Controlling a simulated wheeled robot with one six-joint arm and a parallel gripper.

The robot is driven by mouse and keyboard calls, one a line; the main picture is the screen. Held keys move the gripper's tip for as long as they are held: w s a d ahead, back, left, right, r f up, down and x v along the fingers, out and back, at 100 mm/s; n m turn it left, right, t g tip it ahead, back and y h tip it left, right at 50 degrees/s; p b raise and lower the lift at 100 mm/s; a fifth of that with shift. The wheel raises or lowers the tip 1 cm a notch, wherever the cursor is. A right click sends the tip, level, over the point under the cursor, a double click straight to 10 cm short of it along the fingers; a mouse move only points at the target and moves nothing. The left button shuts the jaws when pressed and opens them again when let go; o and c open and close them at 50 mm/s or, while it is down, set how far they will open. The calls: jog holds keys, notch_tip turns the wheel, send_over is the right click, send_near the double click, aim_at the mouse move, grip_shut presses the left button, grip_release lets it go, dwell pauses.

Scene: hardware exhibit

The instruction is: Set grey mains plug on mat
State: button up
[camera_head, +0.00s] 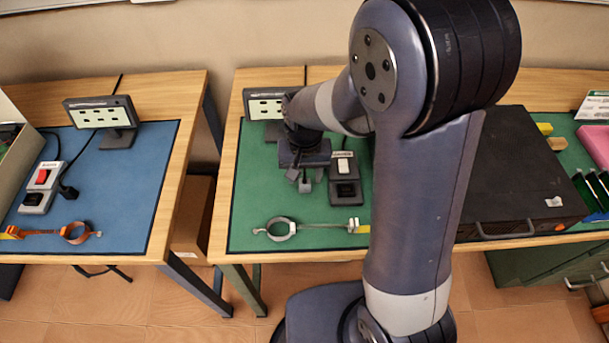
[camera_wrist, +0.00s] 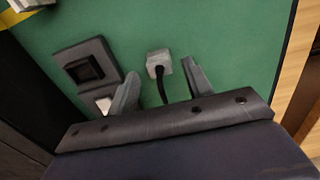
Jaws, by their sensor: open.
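The grey mains plug (camera_wrist: 159,63) shows in the wrist view on the green mat (camera_wrist: 210,25), its black cable running back under my gripper. In the head view the plug (camera_head: 305,187) is just below my gripper (camera_head: 306,177). My gripper is open; in the wrist view its fingertips (camera_wrist: 161,68) lie on either side of the plug. I cannot tell how far above the mat they are, and no contact shows. The green mat (camera_head: 245,215) covers the middle table. A blue mat (camera_head: 120,185) covers the left table.
A dark socket box (camera_head: 346,192) with a white switch stands close right of my gripper. A metal ring clamp (camera_head: 281,229) lies in front. A display panel (camera_head: 262,105) stands behind, and a black case (camera_head: 520,175) is to the right. The mat's front left is clear.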

aim_at(304, 181)
notch_tip(304, 181, up, 11)
dwell(0.3)
dwell(2.4)
